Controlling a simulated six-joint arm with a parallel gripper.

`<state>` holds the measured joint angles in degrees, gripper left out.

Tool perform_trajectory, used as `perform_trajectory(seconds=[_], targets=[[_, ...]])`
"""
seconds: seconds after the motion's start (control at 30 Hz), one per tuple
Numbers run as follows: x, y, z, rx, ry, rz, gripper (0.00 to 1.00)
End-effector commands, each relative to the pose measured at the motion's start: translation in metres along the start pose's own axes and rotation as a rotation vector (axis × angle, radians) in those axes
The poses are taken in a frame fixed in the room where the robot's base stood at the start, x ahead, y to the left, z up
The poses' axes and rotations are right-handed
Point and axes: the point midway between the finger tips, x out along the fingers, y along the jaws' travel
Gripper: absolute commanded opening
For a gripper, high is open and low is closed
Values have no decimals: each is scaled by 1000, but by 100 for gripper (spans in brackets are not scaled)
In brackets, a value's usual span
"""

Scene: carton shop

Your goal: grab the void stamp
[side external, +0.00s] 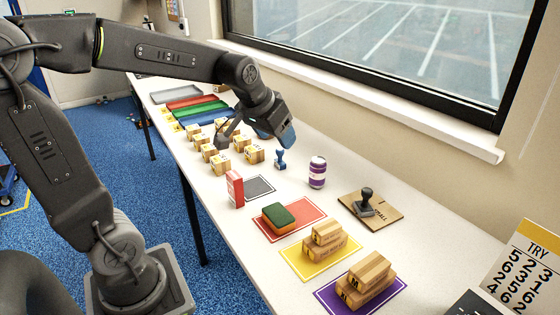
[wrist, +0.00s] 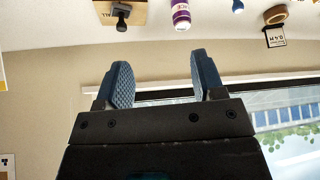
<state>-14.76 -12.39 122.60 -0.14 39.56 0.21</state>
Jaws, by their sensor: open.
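I cannot read the word void on any stamp. A small blue stamp (side external: 280,158) stands upright on the white table, just below my gripper (side external: 285,134) in the side view. Part of it shows at the top edge of the wrist view (wrist: 238,6). A black-handled stamp (side external: 366,202) stands on a brown board (side external: 384,214) to the right; it also shows in the wrist view (wrist: 121,20). My gripper's blue fingers (wrist: 157,75) are apart with nothing between them, above the table and clear of both stamps.
A purple-and-white bottle (side external: 317,173) stands right of the blue stamp. Several small cartons (side external: 220,164) lie to its left. A red box (side external: 235,189), a green-topped sponge (side external: 278,216) and wooden blocks (side external: 324,243) are nearer. The window wall borders the table's back.

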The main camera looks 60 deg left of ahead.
Motion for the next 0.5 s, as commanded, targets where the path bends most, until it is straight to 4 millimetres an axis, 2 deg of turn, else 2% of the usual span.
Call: perform_trajectory(seconds=[0.03, 0.1, 0.2, 0.3, 0.4, 0.5], targets=[[20, -16, -18, -36, -4, -21, 62], [44, -38, -41, -78, 3, -46, 62], [82, -73, -66, -137, 12, -82, 62], [119, -111, -84, -192, 22, -115, 62], [150, -144, -93, -236, 31, -143, 62], [173, -168, -96, -265, 37, -162, 62]])
